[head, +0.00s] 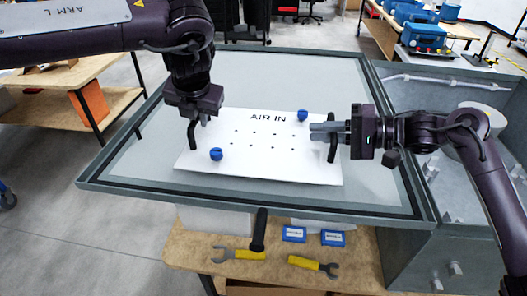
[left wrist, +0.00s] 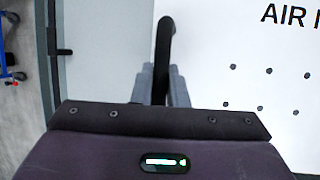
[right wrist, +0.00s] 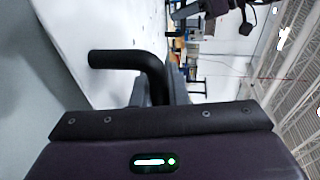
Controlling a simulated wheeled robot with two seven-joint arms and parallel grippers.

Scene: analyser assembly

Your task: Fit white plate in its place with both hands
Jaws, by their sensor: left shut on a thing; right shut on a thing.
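The white plate (head: 262,160), marked "AIR IN" and dotted with small holes, is over the large grey framed panel (head: 130,165). I cannot tell whether it touches the panel. Its black left handle (head: 192,135) is between the fingers of my left gripper (head: 204,119), also seen in the left wrist view (left wrist: 163,80). Its black right handle (head: 333,150) is held by my right gripper (head: 328,127); the bent bar shows in the right wrist view (right wrist: 125,60). Two blue knobs, front left (head: 216,154) and back right (head: 302,115), stand at the plate. The fingers partly hide both handles.
A wooden bench (head: 190,250) below the panel's front edge holds yellow-handled tools (head: 240,254) and small blue boxes (head: 293,234). An open grey cabinet (head: 440,190) is at right. The panel is bare around the plate.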

